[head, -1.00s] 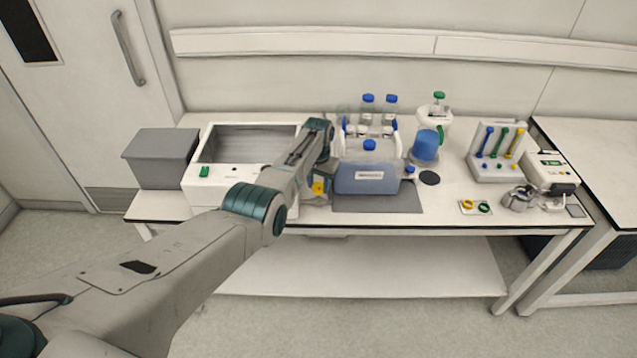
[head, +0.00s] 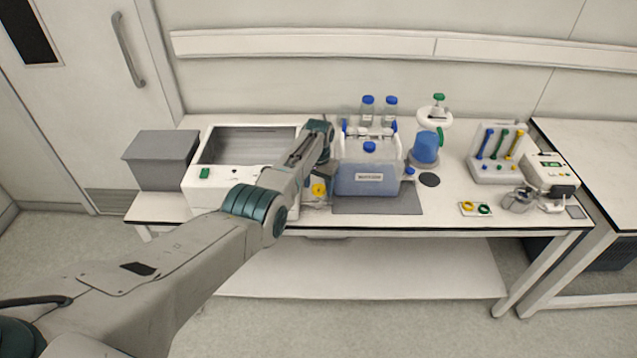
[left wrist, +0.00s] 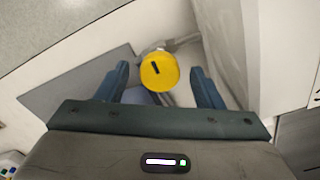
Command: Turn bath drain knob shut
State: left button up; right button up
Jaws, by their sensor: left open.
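The yellow bath drain knob (head: 318,190) is on the front right of the white water bath (head: 215,198). In the left wrist view the round yellow knob (left wrist: 159,72) shows a short black mark on its face, tilted slightly. My left gripper (left wrist: 160,69) is open, with one blue-grey finger on each side of the knob in the picture. I see gaps between the fingers and the knob, and I cannot tell how deep the fingers reach. In the head view my wrist is above the knob, and the fingertips are not clear. My right gripper is not in view.
A blue-filled container (head: 367,178) stands on a grey mat (head: 405,202) just right of the knob. A grey box (head: 160,160) stands left of the bath. Bottles (head: 368,107), a blue vessel (head: 425,147) and a tool rack (head: 497,170) stand farther right.

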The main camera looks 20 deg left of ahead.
aim_at(318, 188)
pick_arm(q)
jog(key=shift+r, duration=0.55)
notch_tip(318, 188, up, 10)
jog(key=b, duration=0.1)
jog(key=shift+f, duration=0.15)
